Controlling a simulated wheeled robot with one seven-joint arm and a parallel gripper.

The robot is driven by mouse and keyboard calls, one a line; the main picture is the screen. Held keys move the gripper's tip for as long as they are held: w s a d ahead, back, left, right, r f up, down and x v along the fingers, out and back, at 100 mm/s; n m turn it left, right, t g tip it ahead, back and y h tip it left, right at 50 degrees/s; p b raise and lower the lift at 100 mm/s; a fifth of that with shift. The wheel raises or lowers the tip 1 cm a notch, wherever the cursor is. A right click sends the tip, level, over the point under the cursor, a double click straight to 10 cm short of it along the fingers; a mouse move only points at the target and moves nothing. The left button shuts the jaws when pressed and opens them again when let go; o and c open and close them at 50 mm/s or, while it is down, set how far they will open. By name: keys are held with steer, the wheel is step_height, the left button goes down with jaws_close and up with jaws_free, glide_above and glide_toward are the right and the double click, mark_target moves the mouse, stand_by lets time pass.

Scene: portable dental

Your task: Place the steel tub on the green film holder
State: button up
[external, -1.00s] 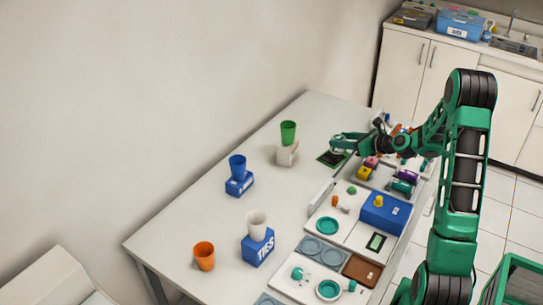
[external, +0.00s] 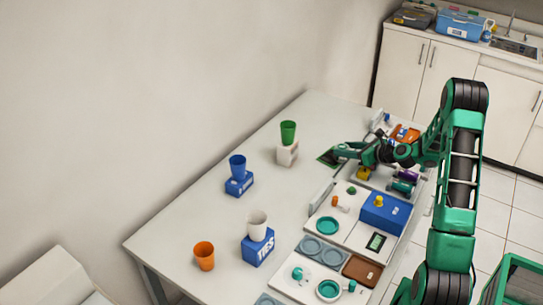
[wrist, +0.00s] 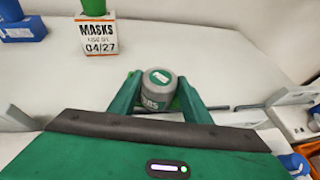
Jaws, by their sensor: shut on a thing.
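The steel tub (wrist: 158,90) is a small grey can with a green label and a pale round mark on its lid. It sits upright between the fingers of my gripper (wrist: 158,84), which is shut on it. The arm covers part of the holder, and the tub cannot be made out there. I cannot tell whether the tub touches the holder.
A white MASKS box (wrist: 98,36) with a green cup (external: 288,131) on it stands left of the holder. A blue box (external: 239,184) bears a blue cup. Trays with small coloured items lie under and right of my arm.

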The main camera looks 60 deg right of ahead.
steer(key=shift+f, duration=0.1)
steer(key=o, duration=1.1)
steer(key=shift+o, duration=0.2)
steer(key=shift+s+r, duration=0.2)
steer(key=shift+r, duration=0.05)
steer(key=v, duration=1.1)
steer(key=shift+s+a, duration=0.1)
steer(key=shift+s, duration=0.15)
